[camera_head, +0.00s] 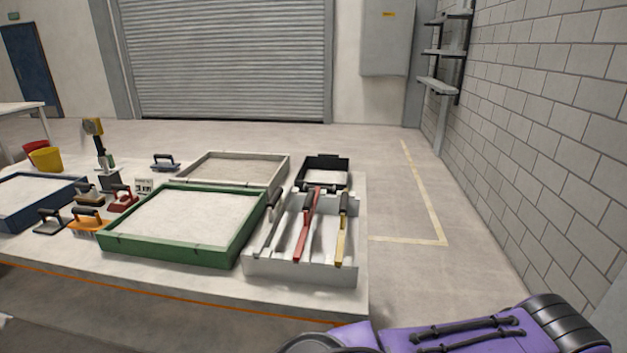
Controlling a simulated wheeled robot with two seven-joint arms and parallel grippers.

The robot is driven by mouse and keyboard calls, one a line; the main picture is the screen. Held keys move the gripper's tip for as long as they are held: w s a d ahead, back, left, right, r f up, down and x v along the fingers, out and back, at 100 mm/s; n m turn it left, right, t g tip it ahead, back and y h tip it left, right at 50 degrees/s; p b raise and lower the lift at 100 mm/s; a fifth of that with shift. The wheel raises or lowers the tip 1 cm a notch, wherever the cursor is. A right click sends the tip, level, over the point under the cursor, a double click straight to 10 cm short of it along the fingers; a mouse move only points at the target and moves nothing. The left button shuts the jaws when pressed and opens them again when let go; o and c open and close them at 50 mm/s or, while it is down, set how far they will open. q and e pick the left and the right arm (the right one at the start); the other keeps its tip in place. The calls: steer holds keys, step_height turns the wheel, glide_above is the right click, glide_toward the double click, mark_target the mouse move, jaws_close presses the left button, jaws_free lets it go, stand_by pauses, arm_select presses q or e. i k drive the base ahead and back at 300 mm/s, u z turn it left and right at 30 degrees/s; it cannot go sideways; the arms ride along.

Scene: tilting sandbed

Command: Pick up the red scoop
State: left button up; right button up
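A long red tool with a black grip (306,228) lies in a white rack (300,270) at the table's right front; it may be the red scoop, but its working end is not clear. A similar yellow tool (342,230) lies to its right and a grey one (268,228) to its left. A smaller red hand tool with a black handle (123,199) lies left of the green tray. A purple link of my arm crosses the bottom right, but neither of my grippers shows.
A green-framed sand tray (178,251) stands left of the rack, with a beige-framed one (228,155) behind it and a blue one (78,179) at left. A black bin (325,158) stands behind the rack. Floor right of the table (200,278) is clear up to the block wall.

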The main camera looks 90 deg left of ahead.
mark_target(127, 201)
steer(key=i, duration=0.2)
steer(key=u, duration=3.95)
